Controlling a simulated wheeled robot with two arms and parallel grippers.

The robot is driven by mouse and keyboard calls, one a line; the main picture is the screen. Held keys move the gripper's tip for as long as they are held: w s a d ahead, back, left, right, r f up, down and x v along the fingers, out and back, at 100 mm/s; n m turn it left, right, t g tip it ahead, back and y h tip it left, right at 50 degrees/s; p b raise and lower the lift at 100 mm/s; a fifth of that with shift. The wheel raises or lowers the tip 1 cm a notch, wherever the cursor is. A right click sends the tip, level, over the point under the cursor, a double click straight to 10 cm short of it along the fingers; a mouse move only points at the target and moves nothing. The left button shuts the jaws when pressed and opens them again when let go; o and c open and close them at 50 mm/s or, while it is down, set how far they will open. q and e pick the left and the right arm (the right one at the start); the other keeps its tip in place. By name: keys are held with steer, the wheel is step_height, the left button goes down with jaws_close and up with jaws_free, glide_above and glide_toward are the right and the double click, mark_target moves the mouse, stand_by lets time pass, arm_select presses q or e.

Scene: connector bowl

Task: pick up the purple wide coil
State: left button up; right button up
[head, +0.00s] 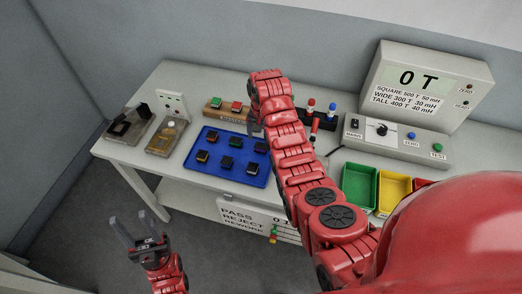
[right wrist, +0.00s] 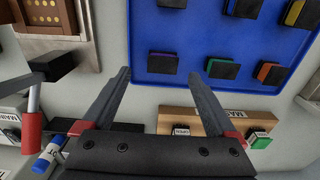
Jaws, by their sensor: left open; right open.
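The blue tray (head: 238,177) on the table holds several black coils with coloured marks. The coil with a purplish mark (right wrist: 163,63) is in the tray corner nearest my right gripper in the right wrist view; it appears as the far right coil (head: 262,147) in the head view, where its colour is hard to tell. My right gripper (right wrist: 160,76) is open and empty, its fingertips on either side of the line to that coil and short of it. Its height above the coil is unclear. My left gripper (head: 122,232) is open and empty, off the table's front left.
A wooden block with green and red pieces (head: 227,110) stands just behind the tray. Red and blue capped probes (head: 318,112) stand to the right. A meter (head: 420,85), a switch panel (head: 400,140) and coloured bins (head: 361,186) are further right. Fixtures (head: 167,137) stand left.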

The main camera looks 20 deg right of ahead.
mark_target(261, 145)
steer(key=shift+f+p, duration=0.1)
steer(key=shift+p, duration=0.3)
steer(key=f+p, duration=0.2)
steer(key=shift+w+a+f, duration=0.1)
steer(key=shift+a+f, duration=0.1)
steer(key=shift+f, duration=1.25)
steer(key=c, duration=1.5)
steer(key=shift+o, duration=0.2)
steer(key=shift+r, duration=0.1)
